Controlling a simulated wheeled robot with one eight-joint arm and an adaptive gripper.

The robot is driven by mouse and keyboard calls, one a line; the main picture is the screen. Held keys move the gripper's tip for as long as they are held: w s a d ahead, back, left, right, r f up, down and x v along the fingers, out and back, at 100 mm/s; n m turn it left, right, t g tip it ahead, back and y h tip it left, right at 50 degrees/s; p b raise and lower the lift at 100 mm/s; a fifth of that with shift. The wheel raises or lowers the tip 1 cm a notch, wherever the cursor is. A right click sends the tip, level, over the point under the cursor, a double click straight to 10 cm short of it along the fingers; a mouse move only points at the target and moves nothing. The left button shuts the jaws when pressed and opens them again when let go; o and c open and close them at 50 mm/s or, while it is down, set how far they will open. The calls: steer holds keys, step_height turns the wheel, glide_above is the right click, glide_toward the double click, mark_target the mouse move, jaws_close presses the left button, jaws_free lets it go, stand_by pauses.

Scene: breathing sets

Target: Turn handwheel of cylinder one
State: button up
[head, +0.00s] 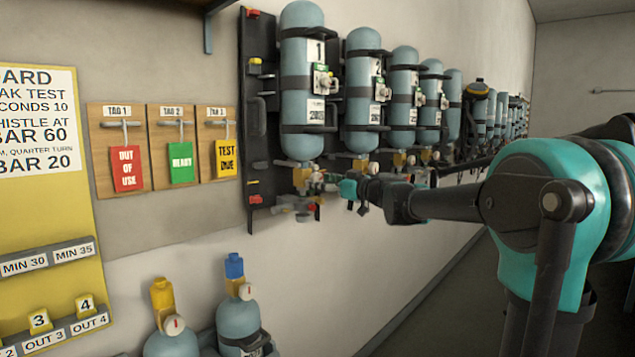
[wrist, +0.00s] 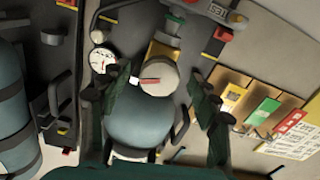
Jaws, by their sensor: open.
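Cylinder one (head: 303,95) is the nearest pale blue cylinder on the wall, marked 1, with its valve (head: 302,180) at the lower end. In the wrist view a round, pale handwheel (wrist: 156,78) with a red and white mark faces me, with the blue cylinder body (wrist: 143,125) behind it. My gripper (head: 344,190) is beside the valve in the head view. In the wrist view its open fingers (wrist: 155,88) stand on either side of the handwheel, with gaps showing. Contact is not visible. In the head view the handwheel is partly hidden or too small to make out.
A gauge (wrist: 102,60) sits close to the left finger. More cylinders (head: 362,90) hang along the wall to the right. The tag board (head: 192,150) is to the left. Two cylinders with yellow (head: 162,295) and blue (head: 234,266) tops stand below. Dark brackets surround the valve.

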steer(key=shift+x, duration=1)
steer(key=c, duration=1.2)
